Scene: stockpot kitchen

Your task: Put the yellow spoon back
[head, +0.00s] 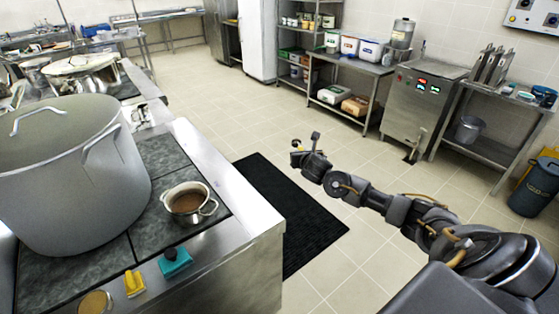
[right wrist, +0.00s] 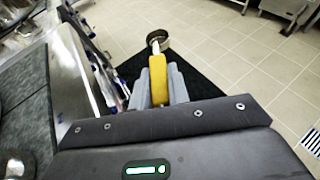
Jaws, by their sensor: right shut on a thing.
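The yellow spoon (right wrist: 158,78) is held in my right gripper (right wrist: 159,84). Its yellow handle lies between the two grey fingers, and its dark round end points away from the gripper over the floor. My left gripper is not in view.
A large lidded stockpot (head: 60,185) and a small pot with brown contents (head: 187,203) stand on the stove counter (head: 215,262). A black mat (head: 290,220) lies on the floor beside it. Shelves and a steel unit (head: 421,100) line the back wall. Open tiled floor lies between.

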